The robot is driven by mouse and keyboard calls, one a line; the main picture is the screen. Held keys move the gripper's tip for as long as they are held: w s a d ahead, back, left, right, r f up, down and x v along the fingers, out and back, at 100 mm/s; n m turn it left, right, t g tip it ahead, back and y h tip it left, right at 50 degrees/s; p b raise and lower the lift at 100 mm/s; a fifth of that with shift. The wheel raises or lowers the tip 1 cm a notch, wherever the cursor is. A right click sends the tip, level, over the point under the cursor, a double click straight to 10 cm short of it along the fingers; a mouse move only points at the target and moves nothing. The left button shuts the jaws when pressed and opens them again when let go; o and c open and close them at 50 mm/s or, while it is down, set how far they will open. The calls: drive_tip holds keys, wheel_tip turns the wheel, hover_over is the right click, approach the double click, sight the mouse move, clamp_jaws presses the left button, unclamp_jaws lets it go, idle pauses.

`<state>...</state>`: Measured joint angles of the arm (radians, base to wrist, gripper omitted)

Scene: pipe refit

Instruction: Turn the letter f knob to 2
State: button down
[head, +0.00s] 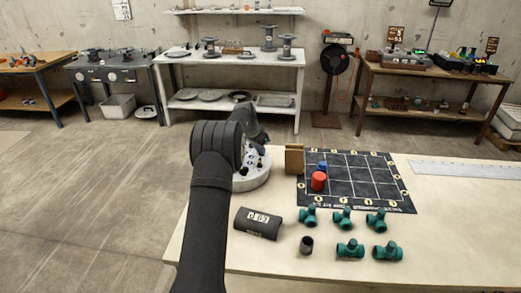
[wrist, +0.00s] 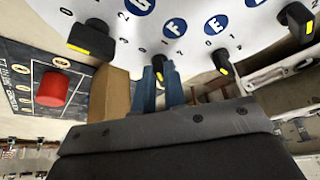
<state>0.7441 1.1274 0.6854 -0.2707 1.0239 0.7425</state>
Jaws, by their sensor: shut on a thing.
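The round white knob panel (head: 252,180) stands on the table, partly behind my arm in the head view. In the wrist view the panel face (wrist: 190,8) carries blue letter badges and black knobs with yellow marks. The letter F badge (wrist: 175,27) is at the middle. Below it, the letter f knob (wrist: 160,72) shows a bit of yellow between my gripper's blue fingers (wrist: 163,80). My gripper is shut on this knob, and the fingers hide most of it. Small digits ring the knob; its exact setting is hard to read.
Neighbouring knobs (wrist: 92,38) and (wrist: 221,61) flank the fingers closely. A wooden block (head: 294,159) and a black grid board (head: 350,180) with a red cylinder (head: 318,181) are beside the panel.

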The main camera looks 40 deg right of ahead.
drive_tip(key=m+g, duration=0.1)
drive_tip(key=m, duration=0.3)
drive_tip(key=shift+w+m+g, duration=0.3)
drive_tip(key=shift+w+g, duration=0.05)
drive_tip(key=shift+g, duration=0.05)
drive_tip(key=shift+w+d+m+g+y, duration=0.1)
drive_tip(key=shift+m+g+y, duration=0.2)
drive_tip(key=shift+m, duration=0.7)
drive_tip(key=shift+w+m+g+y, duration=0.1)
drive_tip(key=shift+m+g, duration=0.3)
drive_tip(key=shift+m, duration=0.9)
drive_tip(key=c, duration=1.5)
unclamp_jaws()
drive_tip(key=a+r, duration=0.1)
drive_tip(key=w+a+r, duration=0.1)
drive_tip(key=r, duration=0.1)
drive_tip(key=shift+w, duration=0.2)
drive_tip(key=w+a, duration=0.2)
drive_tip(key=a, duration=0.1)
drive_tip(key=w+a, duration=0.2)
drive_tip(key=a, duration=0.1)
drive_tip(key=w+a, duration=0.2)
drive_tip(key=shift+a+f, duration=0.1)
drive_tip(key=shift+a, duration=0.3)
